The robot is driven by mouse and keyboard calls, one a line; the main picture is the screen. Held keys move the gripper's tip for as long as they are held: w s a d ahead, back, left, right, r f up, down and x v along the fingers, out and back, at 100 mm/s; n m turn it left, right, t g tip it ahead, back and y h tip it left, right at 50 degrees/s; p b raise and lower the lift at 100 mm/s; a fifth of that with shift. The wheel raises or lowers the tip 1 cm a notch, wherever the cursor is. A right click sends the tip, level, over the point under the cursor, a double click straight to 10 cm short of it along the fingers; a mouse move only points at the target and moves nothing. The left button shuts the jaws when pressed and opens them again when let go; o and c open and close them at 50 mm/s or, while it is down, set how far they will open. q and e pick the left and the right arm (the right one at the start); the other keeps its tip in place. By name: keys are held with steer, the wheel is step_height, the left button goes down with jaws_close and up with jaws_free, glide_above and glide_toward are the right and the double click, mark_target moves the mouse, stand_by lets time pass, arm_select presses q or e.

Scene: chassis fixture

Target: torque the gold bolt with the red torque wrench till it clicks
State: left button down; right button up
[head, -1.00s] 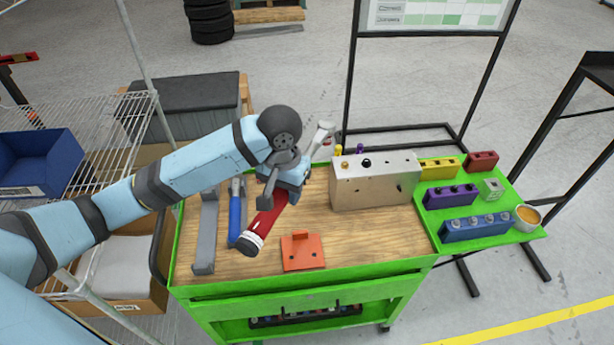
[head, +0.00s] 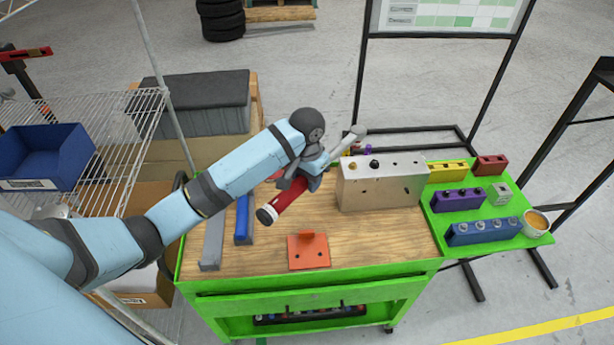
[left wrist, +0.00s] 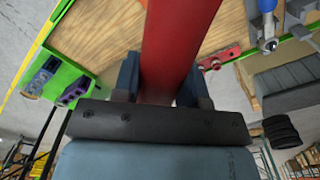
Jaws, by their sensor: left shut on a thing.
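My left gripper (head: 306,180) is shut on the handle of the red torque wrench (head: 292,203), above the table. The wrench slants, its handle end toward the lower left and its grey head (head: 358,130) at the upper right, apart from the gold bolt in this view. The red handle fills the middle of the left wrist view (left wrist: 180,45), between my gripper's fingers (left wrist: 160,85). The gold bolt (head: 353,166) stands on top at the left end of the beige block (head: 385,190). A black bolt (head: 375,164) stands beside it. My right gripper is not in view.
A blue wrench (head: 242,218) rests by a grey holder (head: 213,240) on the left. An orange bracket (head: 309,250) lies in front on the wooden top. Yellow, purple, red and blue bolt racks (head: 485,231) and a cup (head: 536,223) stand on the right shelf.

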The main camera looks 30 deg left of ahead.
arm_select(q)
step_height(320, 180, down, 6)
steer(key=shift+r, duration=0.15)
stand_by(0.6)
steer(key=shift+s, duration=0.1)
steer(key=shift+f, duration=1.05)
stand_by(0.6)
steer(key=shift+a, duration=0.1)
steer(key=shift+a+f+m, duration=0.1)
steer(key=shift+a+m, duration=0.3)
steer(key=shift+a, duration=0.25)
steer(key=shift+a, duration=0.15)
steer(key=shift+w+a+m, duration=0.3)
steer(key=shift+a+m, duration=0.1)
steer(key=shift+a, duration=0.25)
